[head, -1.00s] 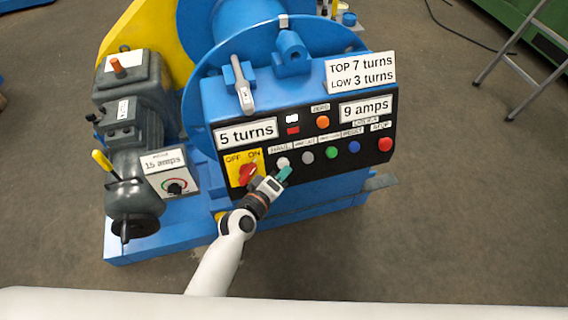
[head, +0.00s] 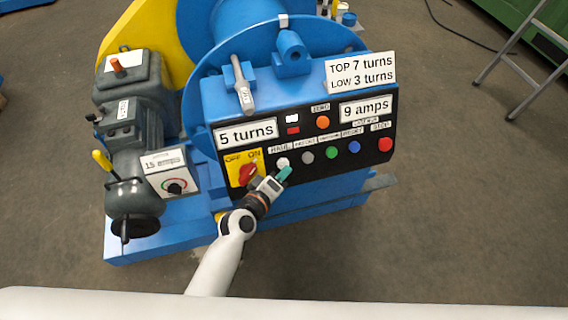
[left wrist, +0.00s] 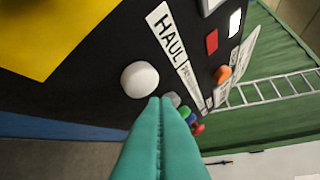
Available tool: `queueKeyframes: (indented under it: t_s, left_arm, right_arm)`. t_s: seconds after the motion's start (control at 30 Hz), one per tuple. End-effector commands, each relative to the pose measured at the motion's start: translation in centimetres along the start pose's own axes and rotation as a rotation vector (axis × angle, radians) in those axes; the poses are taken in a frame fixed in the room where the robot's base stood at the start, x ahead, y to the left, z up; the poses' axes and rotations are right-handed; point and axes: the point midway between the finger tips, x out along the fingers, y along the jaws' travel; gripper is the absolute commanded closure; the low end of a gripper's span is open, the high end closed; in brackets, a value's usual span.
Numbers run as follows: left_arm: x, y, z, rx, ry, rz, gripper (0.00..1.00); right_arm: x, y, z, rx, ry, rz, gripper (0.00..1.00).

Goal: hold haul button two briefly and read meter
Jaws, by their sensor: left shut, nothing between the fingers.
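The white haul button (head: 282,163) is at the left of the button row on the black control panel (head: 364,167). My left gripper (head: 284,173), with teal fingers, is shut and empty just below it. In the left wrist view the haul button (left wrist: 139,79) shows in full beside the shut fingertips (left wrist: 166,101), under the label HAUL (left wrist: 169,38); I cannot tell whether they touch the panel. My right gripper is not in view.
A red OFF/ON switch (head: 247,174) is left of the haul button. Grey (head: 307,157), green (head: 331,153), blue (head: 354,147) and red (head: 385,144) buttons run right. A plate reads 15 amps (head: 163,162). The floor in front is clear.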

Motion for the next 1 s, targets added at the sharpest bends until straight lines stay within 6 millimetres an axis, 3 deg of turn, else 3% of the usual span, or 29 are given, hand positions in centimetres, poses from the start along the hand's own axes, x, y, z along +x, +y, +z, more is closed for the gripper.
queueKeyframes:
  t_s: [1.0]
  left_arm:
    - [0.73, 0.55, 0.53, 0.0, 0.0, 0.0, 1.0]
  right_arm:
    - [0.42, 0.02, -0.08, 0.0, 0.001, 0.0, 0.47]
